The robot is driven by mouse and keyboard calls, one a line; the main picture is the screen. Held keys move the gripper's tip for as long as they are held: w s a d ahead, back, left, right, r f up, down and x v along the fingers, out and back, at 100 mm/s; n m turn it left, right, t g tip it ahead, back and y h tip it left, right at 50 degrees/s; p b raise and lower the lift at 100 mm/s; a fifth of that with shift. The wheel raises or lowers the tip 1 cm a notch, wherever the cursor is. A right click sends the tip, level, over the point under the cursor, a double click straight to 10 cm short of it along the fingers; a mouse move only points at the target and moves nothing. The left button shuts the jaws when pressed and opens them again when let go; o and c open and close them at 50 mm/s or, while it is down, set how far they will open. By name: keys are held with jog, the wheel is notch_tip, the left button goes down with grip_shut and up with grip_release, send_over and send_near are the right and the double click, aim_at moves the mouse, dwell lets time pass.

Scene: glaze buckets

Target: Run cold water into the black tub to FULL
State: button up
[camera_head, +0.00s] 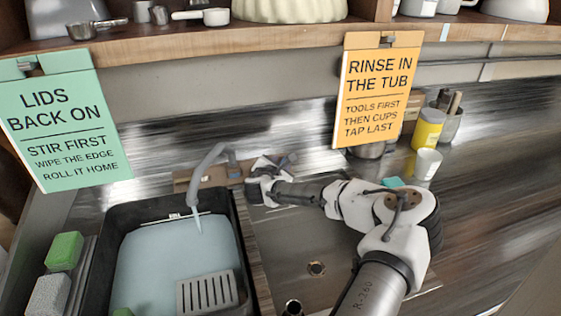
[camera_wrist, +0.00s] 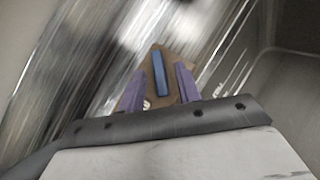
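The black tub (camera_head: 101,258) stands at the lower left in the head view and holds pale blue water (camera_head: 150,265). A small white mark (camera_head: 176,215) is on its back inner wall, and the water surface lies close below it. The grey tap (camera_head: 194,180) arches over the tub. A thin pale streak (camera_head: 199,223) hangs under its spout and looks like running water. My gripper (camera_head: 255,183) is beside the tap's base. In the wrist view, the purple fingers of my gripper (camera_wrist: 160,72) stand apart, with a blue bar-shaped handle (camera_wrist: 160,73) between them and gaps on both sides.
A grey slotted piece (camera_head: 207,293) sits in the tub's front right. A green sponge (camera_head: 64,251) and a grey block (camera_head: 48,295) lie left of the tub. A yellow container (camera_head: 428,129) and a white cup (camera_head: 427,163) stand at the back right. A wooden shelf runs overhead.

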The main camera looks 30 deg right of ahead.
jog(key=shift+w+d+f, duration=0.25)
jog(key=shift+w+d, duration=0.1)
jog(key=shift+w, duration=0.05)
grip_shut()
jog(key=shift+m+g, duration=0.3)
jog(key=shift+m, duration=0.2)
jog(key=m+g, duration=0.1)
jog(key=m, duration=0.1)
jog(key=m+g, duration=0.1)
jog(key=m, duration=0.1)
jog(key=shift+w+a+g+h, duration=0.1)
jog(key=shift+w+g+h, duration=0.05)
jog(key=shift+g+h, duration=0.2)
jog(key=shift+r+m+g, duration=0.1)
jog(key=shift+m+g, duration=1.35)
jog(key=shift+m, duration=0.45)
jog(key=shift+m+y, duration=0.3)
jog(key=shift+y, duration=0.15)
